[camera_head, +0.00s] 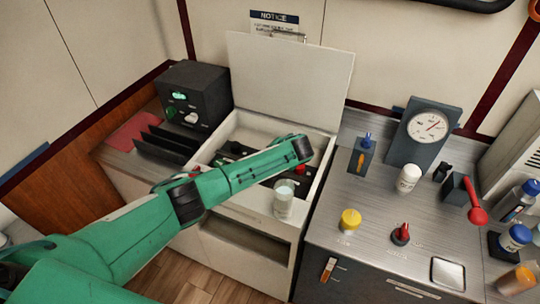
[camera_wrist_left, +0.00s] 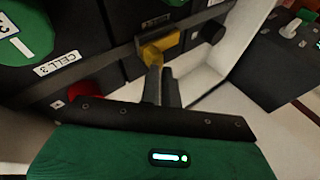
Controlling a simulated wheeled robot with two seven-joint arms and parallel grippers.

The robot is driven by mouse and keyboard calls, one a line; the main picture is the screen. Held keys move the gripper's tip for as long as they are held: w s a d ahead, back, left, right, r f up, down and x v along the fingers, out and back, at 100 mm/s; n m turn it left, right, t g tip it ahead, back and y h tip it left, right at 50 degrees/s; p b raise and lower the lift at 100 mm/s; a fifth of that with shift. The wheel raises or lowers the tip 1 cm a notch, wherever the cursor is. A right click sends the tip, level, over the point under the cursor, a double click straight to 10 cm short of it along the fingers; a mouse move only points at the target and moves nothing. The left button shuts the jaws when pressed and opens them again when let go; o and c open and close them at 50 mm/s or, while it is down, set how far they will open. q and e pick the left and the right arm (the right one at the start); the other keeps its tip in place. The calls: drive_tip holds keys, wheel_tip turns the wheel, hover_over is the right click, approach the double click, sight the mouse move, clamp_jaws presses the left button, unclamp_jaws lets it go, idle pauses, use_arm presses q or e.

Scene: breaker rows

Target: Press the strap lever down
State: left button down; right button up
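In the left wrist view, a yellow lever (camera_wrist_left: 160,48) sits on a grey strap bar (camera_wrist_left: 195,22) that crosses black battery cells. My left gripper (camera_wrist_left: 159,72) has its two dark fingers together, with tips just at or below the lever's near edge; I cannot tell if they touch it. In the head view, my green left arm reaches over the open white box (camera_head: 315,205) that holds the cells; the arm hides the lever and the fingers there. My right gripper is out of view.
The box's raised lid (camera_head: 290,80) stands behind. A red terminal cap (camera_wrist_left: 88,92) and a black cap (camera_wrist_left: 212,32) flank the lever. A glass jar (camera_head: 284,200) stands on the box's front ledge. A black device (camera_head: 195,95) is at left; a cluttered metal counter (camera_head: 375,215) is at right.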

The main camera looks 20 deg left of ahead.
use_arm(q)
drive_tip(key=shift+s+f, duration=0.15)
drive_tip(key=shift+f, duration=0.3)
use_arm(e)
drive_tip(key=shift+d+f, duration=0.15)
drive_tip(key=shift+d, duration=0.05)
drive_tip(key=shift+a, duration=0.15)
